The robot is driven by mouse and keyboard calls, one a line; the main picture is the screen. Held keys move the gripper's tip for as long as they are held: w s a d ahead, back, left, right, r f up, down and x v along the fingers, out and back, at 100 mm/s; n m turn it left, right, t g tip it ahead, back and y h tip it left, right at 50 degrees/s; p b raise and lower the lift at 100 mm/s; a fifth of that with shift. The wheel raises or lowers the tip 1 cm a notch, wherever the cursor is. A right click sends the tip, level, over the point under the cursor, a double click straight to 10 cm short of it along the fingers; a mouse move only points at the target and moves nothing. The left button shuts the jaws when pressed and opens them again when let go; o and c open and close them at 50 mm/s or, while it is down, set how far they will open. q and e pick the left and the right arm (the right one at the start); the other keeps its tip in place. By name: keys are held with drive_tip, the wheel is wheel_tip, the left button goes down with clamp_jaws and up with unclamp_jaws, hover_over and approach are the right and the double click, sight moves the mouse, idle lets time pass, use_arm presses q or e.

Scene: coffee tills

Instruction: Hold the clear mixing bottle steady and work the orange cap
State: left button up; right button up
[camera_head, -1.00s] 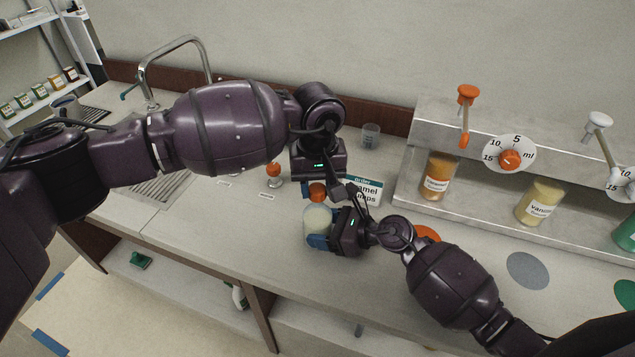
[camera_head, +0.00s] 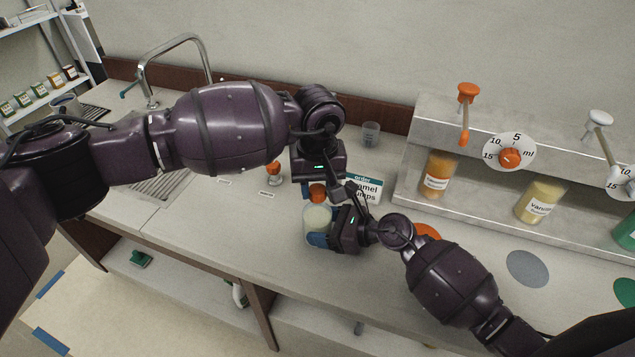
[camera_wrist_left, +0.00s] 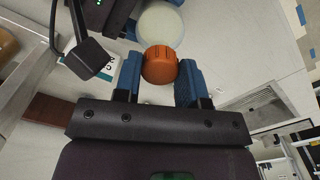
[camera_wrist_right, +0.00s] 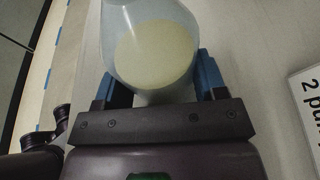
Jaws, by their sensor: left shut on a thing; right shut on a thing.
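The clear mixing bottle (camera_head: 317,218) stands upright at the counter's middle, with pale contents; it also shows in the right wrist view (camera_wrist_right: 153,55). My right gripper (camera_head: 325,238) is shut around its side from the right. The orange cap (camera_head: 317,193) is between the blue fingers of my left gripper (camera_head: 312,188), which is shut on it from above. In the left wrist view the cap (camera_wrist_left: 159,64) sits at the edge of the bottle (camera_wrist_left: 160,25), not centred over it. I cannot tell whether cap and bottle touch.
An order card (camera_head: 366,190) stands just behind my right gripper. The metal pump shelf (camera_head: 425,135) with syrup jars fills the right. The front left counter is clear.

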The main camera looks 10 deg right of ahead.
use_arm(q)
drive_tip(key=shift+f, duration=0.8)
drive_tip(key=o, duration=0.8)
drive_tip(key=c, duration=0.9)
drive_tip(key=m, duration=1.1)
drive_tip(key=shift+m, duration=0.3)
drive_tip(key=o, duration=0.9)
drive_tip(key=shift+c, duration=0.2)
